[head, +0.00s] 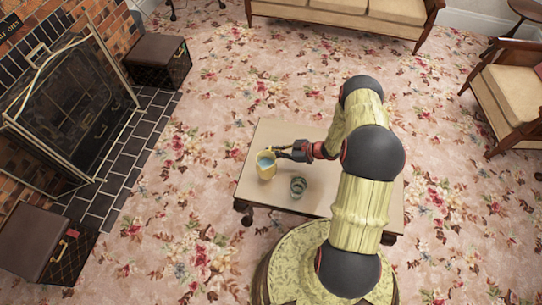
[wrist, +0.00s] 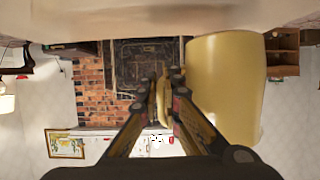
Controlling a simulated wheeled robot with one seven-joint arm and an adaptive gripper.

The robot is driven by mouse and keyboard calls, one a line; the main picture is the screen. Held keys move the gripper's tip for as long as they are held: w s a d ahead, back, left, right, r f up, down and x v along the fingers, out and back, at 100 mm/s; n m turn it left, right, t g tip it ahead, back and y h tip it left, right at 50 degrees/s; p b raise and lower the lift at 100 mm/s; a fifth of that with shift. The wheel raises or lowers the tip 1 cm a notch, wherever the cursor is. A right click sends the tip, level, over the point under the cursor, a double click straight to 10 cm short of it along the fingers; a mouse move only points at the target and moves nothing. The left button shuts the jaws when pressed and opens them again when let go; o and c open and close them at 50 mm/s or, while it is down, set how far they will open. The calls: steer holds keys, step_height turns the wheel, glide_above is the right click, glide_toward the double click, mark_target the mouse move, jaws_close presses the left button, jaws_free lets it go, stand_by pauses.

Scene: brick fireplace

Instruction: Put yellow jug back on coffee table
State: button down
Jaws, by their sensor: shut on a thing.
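The yellow jug (head: 265,168) is over the left part of the coffee table (head: 262,135), upright, with a pale blue inside showing. My gripper (head: 284,151) reaches it from the right and is shut on its handle. In the wrist view, which is upside down, the fingers (wrist: 164,88) close on the handle beside the large yellow jug (wrist: 226,90). The jug's base is at or very close to the tan tabletop (wrist: 130,14) along the top of that view. I cannot tell whether it touches.
A greenish glass (head: 298,186) stands on the table just right of and below the jug. A fireplace (head: 70,115) and dark boxes are at left, with a sofa (head: 340,8) and armchair (head: 515,92) beyond.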

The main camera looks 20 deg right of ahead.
steer(key=f, duration=0.1)
steer(key=f+b, duration=0.1)
steer(key=f, duration=0.1)
steer(key=shift+w+f, duration=0.3)
steer(key=shift+f, duration=0.1)
steer(key=shift+r, duration=0.1)
steer(key=c, duration=2.1)
jaws_free()
steer(key=shift+s, duration=0.1)
steer(key=shift+o, duration=0.5)
